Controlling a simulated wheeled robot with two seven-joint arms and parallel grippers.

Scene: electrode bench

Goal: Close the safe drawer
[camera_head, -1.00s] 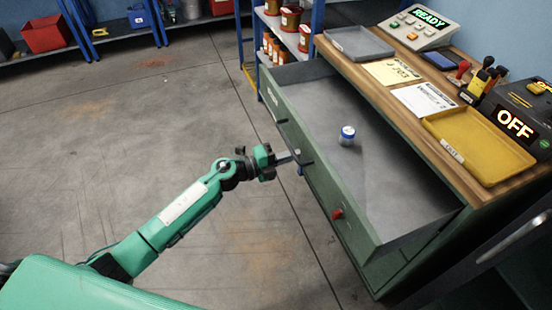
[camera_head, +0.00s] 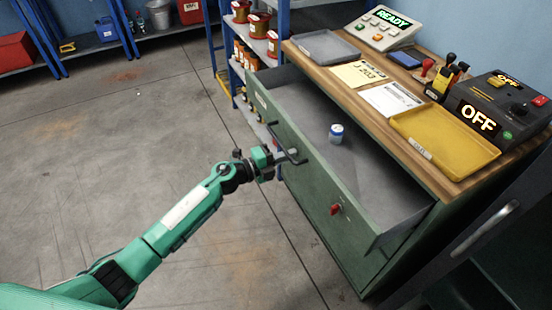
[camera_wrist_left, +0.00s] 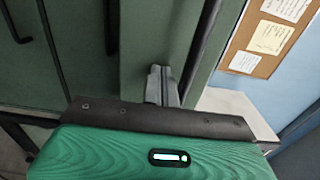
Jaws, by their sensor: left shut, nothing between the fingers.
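The green drawer (camera_head: 300,160) of the bench stands partly pulled out in the head view, its grey inside showing. The drawer front carries a dark bar handle (camera_head: 287,142) and a red knob (camera_head: 336,208) lower right. My left gripper (camera_head: 283,158) is shut and empty, its tips at the drawer front beside the handle. In the left wrist view the closed fingers (camera_wrist_left: 163,84) point at a green panel and seem to meet it; exact contact is unclear. My right gripper is not visible.
The wooden bench top (camera_head: 345,90) holds a yellow tray (camera_head: 445,140), a grey tray (camera_head: 325,46), papers, a READY panel (camera_head: 384,27) and an OFF box (camera_head: 495,108). A blue shelf with red jars (camera_head: 259,25) stands behind. The floor to the left is clear.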

